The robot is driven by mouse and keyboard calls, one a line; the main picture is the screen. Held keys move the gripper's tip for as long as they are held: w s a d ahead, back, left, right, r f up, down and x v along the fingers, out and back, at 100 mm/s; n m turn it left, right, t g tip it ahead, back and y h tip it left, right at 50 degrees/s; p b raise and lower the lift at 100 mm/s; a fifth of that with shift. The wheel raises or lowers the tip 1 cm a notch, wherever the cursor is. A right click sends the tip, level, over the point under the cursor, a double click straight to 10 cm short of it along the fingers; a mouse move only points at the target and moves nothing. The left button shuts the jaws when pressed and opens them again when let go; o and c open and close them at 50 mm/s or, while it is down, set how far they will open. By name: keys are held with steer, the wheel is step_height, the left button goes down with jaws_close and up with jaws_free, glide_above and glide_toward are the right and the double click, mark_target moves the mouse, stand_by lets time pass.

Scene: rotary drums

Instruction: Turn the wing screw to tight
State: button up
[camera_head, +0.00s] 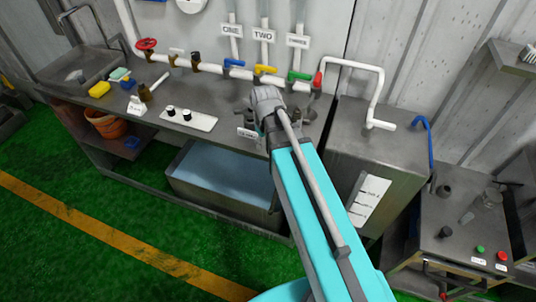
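My teal arm reaches up from the bottom right to the metal counter (215,148). My gripper (262,112) is at the arm's far end, over the counter's right part, close to several small dark metal parts and a small white label (248,134). My wrist covers most of this spot. The fingers are too small and hidden to tell whether they are open or shut. I cannot make out the wing screw for certain; it may be hidden behind my wrist.
A pipe with blue (234,63), yellow (264,69) and green (299,76) handles runs behind my gripper. A grey cabinet (378,150) with a bent white pipe (380,88) stands at right. A panel with two black knobs (190,119) lies left. Green floor is free in front.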

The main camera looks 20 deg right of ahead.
steer(key=shift+s+f+m+b, duration=0.25)
steer(key=shift+s+f+m, duration=0.1)
steer(key=shift+s, duration=0.35)
steer(key=shift+s+f+m+b, duration=0.25)
steer(key=shift+s+f, duration=0.1)
steer(key=shift+s, duration=0.3)
step_height(320, 180, up, 14)
steer(key=n+p, duration=0.3)
steer(key=p, duration=1.1)
glide_above(250, 102)
steer(key=shift+d+f, duration=0.1)
steer(key=shift+f, duration=0.05)
steer(key=shift+f+b, duration=0.15)
steer(key=shift+b, duration=0.15)
step_height(250, 102, down, 14)
steer(key=b, duration=1.3)
steer(key=shift+r, duration=0.25)
jaws_close()
